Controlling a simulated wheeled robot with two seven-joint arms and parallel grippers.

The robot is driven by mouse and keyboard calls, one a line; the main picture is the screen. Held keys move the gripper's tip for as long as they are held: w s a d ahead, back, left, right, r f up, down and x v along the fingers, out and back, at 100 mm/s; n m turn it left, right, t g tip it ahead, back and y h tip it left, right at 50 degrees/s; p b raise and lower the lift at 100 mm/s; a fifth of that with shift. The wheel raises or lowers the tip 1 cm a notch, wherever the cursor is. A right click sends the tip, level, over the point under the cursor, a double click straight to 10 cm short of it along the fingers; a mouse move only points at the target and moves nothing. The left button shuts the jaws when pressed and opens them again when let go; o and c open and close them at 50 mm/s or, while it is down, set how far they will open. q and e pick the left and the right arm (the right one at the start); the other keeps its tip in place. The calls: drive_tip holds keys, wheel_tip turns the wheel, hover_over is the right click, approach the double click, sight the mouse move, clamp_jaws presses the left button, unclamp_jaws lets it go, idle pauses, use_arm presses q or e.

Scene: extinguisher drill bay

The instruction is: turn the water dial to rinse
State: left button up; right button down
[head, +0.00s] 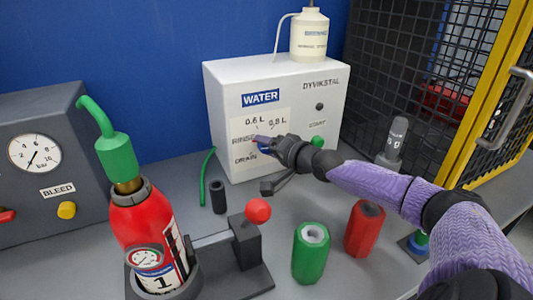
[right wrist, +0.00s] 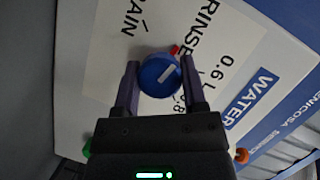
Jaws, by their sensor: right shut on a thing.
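The water dial is a round blue knob (right wrist: 160,74) with a white line, on the front of the white WATER box (head: 225,110). A small red mark (right wrist: 174,50) shows at the knob's edge, on the side of the RINSE label (right wrist: 190,35). The labels DRAIN, 0.6 L and 0.8 L stand around it. My right gripper (right wrist: 160,68) is shut on the knob, one finger on each side. In the head view my right gripper (head: 272,145) hides most of the knob. My left gripper is not in view.
On the grey bench stand a red extinguisher (head: 137,220) in a holder, a green cylinder (head: 310,255) and a red cylinder (head: 364,228). A red-balled lever (head: 258,210) stands before the box. A mesh cage (head: 430,80) is at right.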

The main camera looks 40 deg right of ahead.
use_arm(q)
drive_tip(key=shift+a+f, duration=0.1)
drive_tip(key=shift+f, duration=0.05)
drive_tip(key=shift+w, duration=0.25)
use_arm(e)
drive_tip(key=shift+c, duration=0.7)
unclamp_jaws()
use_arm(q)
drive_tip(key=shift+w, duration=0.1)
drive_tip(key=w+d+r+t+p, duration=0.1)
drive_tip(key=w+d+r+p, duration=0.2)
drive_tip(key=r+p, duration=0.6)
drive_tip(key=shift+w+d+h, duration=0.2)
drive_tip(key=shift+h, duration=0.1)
use_arm(e)
drive_tip(key=s+r, duration=0.2)
drive_tip(key=s, duration=0.7)
drive_tip(key=shift+s+d, duration=0.2)
drive_tip(key=shift+s, duration=0.15)
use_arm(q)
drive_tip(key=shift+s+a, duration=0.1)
use_arm(e)
drive_tip(key=shift+f, duration=0.1)
